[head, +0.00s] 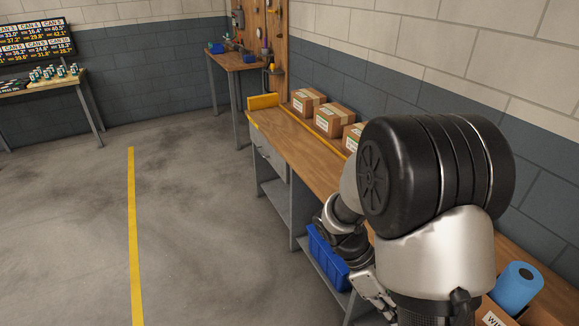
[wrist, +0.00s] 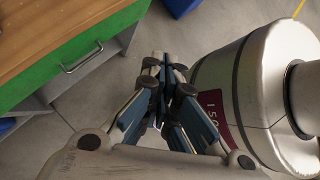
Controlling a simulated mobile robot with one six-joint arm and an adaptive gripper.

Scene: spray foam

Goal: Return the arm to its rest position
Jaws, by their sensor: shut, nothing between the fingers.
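My arm fills the right of the head view, folded over the workbench, with its large black joint and pale metal link in front. In the wrist view my gripper (wrist: 166,66) points up the picture, its blue-grey fingers drawn together with nothing between them. It hangs over bare grey floor, apart from the bench with a green front. In the head view the fingertips are hard to make out behind the arm's links.
The wooden workbench (head: 292,143) runs along the right wall with several cardboard boxes (head: 333,117) on it. A blue bin (head: 327,256) sits on its lower shelf. A blue roll (head: 517,285) stands at lower right. Open floor (head: 190,220) with a yellow line lies left.

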